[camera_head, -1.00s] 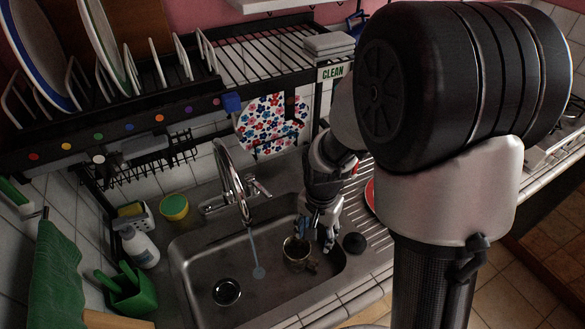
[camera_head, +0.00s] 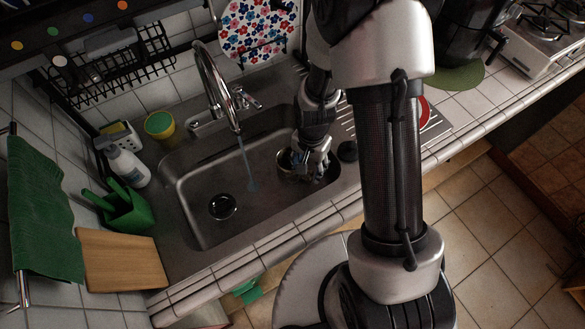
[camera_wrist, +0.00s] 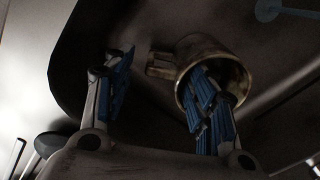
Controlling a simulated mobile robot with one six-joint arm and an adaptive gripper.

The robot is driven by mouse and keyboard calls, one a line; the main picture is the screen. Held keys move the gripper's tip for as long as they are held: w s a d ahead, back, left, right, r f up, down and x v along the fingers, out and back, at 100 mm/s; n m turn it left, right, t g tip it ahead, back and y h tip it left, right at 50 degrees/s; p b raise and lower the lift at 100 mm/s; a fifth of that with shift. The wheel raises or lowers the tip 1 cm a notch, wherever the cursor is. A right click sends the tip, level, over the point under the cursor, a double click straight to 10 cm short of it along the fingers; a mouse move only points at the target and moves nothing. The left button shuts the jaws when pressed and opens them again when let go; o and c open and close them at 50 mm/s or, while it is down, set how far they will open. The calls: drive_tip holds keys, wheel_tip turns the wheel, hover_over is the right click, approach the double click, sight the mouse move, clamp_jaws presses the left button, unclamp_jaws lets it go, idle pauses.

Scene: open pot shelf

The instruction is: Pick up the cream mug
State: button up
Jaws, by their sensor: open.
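The cream mug (camera_head: 287,168) lies in the right part of the steel sink (camera_head: 186,213), looking dim and brownish in the low light. In the wrist view the mug (camera_wrist: 203,45) has its mouth turned towards my gripper and its handle to the left. My gripper (camera_head: 317,168) is down in the sink at the mug's right side, partly covering it. In the wrist view my gripper (camera_wrist: 160,95) is open. Its right finger overlaps the mug's mouth and seems to reach into it; its left finger is beyond the handle, with the wall and handle between them.
Water runs from the faucet (camera_head: 215,95) left of the mug. The drain (camera_head: 222,207) is further left. A green holder (camera_head: 128,207) and a wooden board (camera_head: 122,262) stand at the left.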

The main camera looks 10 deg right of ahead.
sight(307, 178)
wheel_tip(307, 178, down, 5)
drive_tip(key=shift+r+b, duration=0.15)
drive_tip(key=shift+b, duration=0.45)
drive_tip(key=shift+c, duration=0.2)
clamp_jaws()
